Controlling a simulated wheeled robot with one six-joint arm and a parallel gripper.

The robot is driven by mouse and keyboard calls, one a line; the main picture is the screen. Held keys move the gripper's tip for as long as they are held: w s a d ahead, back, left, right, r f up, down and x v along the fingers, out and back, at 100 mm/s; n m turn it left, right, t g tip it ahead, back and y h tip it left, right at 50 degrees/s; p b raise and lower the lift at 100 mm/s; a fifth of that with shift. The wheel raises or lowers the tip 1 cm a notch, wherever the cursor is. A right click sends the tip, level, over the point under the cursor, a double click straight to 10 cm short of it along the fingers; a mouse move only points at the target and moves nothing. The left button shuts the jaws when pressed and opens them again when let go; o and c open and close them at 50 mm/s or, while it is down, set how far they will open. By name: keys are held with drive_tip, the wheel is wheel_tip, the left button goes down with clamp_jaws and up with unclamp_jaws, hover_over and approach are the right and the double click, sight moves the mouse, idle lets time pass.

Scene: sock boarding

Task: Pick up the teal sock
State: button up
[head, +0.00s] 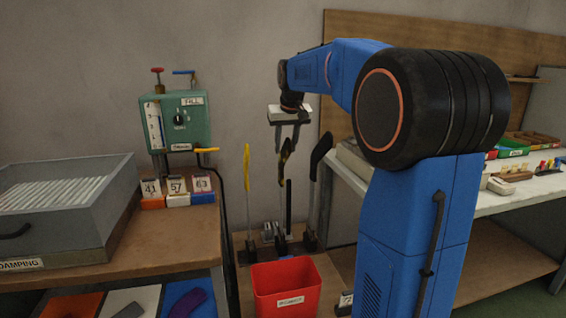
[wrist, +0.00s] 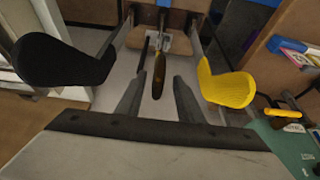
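I cannot make out a teal sock in either view. My gripper (head: 293,137) hangs above the row of sock boards; in the wrist view (wrist: 158,105) its two fingers are apart with nothing held. A slim dark and ochre board shape (head: 285,158) stands below it in the head view; in the wrist view this shape (wrist: 158,76) appears edge-on between the fingers, and I cannot tell its depth. A yellow sock shape (head: 246,168) stands to its left and a black one (head: 320,150) to its right in the head view.
A red bin (head: 287,290) stands in front of the boards. A left bench carries a grey drawer unit (head: 70,210), numbered blocks (head: 177,190) and a green machine (head: 180,122). Shelf trays below hold a purple item (head: 188,303). A right bench (head: 540,187) holds small items.

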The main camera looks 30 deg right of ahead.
sight(285, 163)
drive_tip(key=x, duration=0.5)
drive_tip(key=shift+s+d+f, duration=0.1)
drive_tip(key=shift+s+d, duration=0.1)
clamp_jaws()
